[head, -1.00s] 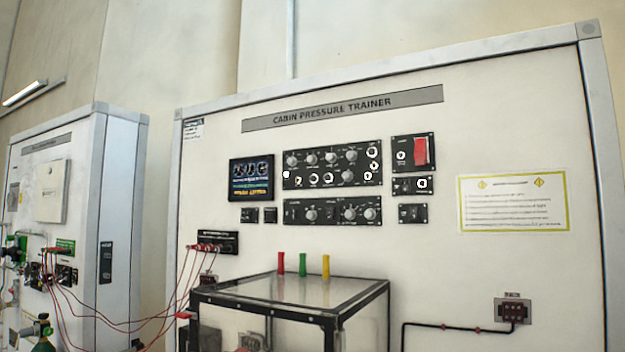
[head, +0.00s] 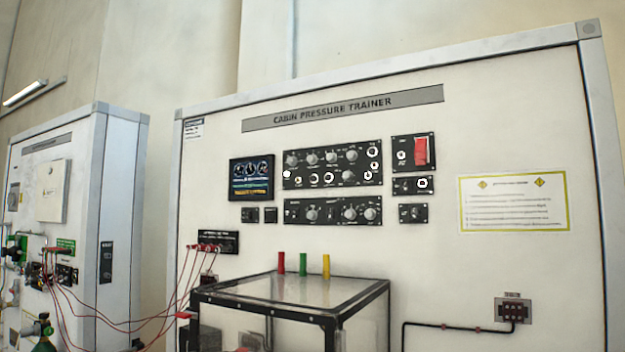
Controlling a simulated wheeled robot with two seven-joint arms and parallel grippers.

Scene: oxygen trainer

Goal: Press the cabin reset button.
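The cabin pressure trainer panel (head: 480,130) stands upright and fills the middle and right of the head view. It carries two black control panels, an upper one (head: 333,164) and a lower one (head: 333,211), both with several knobs. A lit display (head: 251,178) sits to their left. Small black modules sit to their right: one with a red switch guard (head: 420,152), one with a round white-ringed control (head: 413,186) and a small one (head: 413,213). The labels are too small to read, so I cannot tell which control is the cabin reset button. Neither gripper is in view.
A clear box with a black frame (head: 335,319) stands in front of the panel, with red, green and yellow pieces on top. Red cables run from a black socket strip (head: 218,242) to a second cabinet (head: 120,210) at the left. A yellow-bordered notice (head: 514,203) hangs at the right.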

